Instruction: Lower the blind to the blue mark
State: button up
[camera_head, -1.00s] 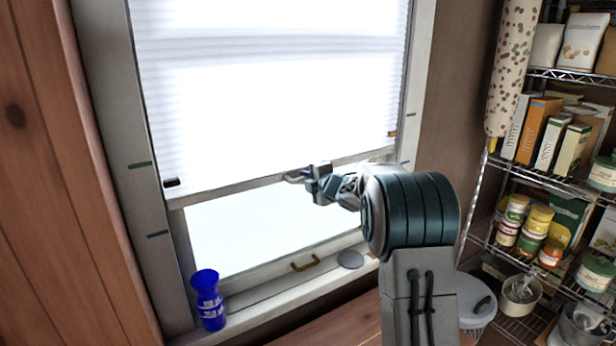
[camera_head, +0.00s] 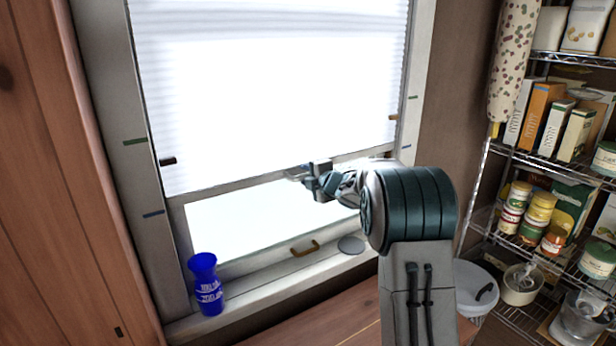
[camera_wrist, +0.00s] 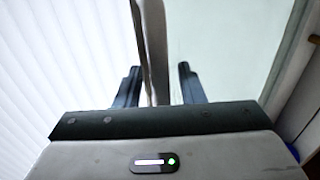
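The white pleated blind (camera_head: 270,90) covers most of the window. Its bottom rail (camera_head: 240,182) lies slightly above the blue mark (camera_head: 153,214) on the left frame, by a small gap. Another blue mark (camera_head: 405,147) is on the right frame, close to the rail's right end. The left finger is close to the bar; a gap shows at the right finger.
Green marks (camera_head: 134,141) (camera_head: 413,97) sit higher on the frame. A blue measuring beaker (camera_head: 206,283) stands at the sill's left, with a brown window handle (camera_head: 304,249) and grey disc (camera_head: 351,245) to its right. Wire shelves (camera_head: 555,165) with groceries fill the right side.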

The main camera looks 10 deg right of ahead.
jog(key=shift+s, duration=0.15)
jog(key=v, duration=1.3)
jog(key=shift+s+d, duration=0.2)
jog(key=shift+d, duration=0.05)
jog(key=s+d+r+m+g+h+p, duration=0.1)
jog(key=s+r+m+g+h+p, duration=0.2)
jog(key=s+m, duration=0.35)
jog(key=s+d+r+m+h+p, duration=0.2)
jog(key=s+m+h+p, duration=0.1)
jog(key=s+m+h, duration=0.3)
jog(key=s+a+f+m+g+y+p, duration=0.1)
jog(key=s+a+m+g, duration=0.1)
jog(key=s, duration=0.6)
jog(key=s+a+f+m+g+y+p, duration=0.1)
jog(key=s+a+m+g+p, duration=0.1)
jog(key=s+m, duration=0.3)
jog(key=s+a+f+m+g+y+p, duration=0.1)
jog(key=s+a+m+g+p, duration=0.1)
jog(key=s, duration=0.9)
jog(key=a+m+g, duration=0.1)
jog(key=g, duration=0.1)
jog(key=shift+s+a+f+g, duration=0.15)
jog(key=shift+s+f+g, duration=0.05)
jog(key=shift+f+g, duration=0.15)
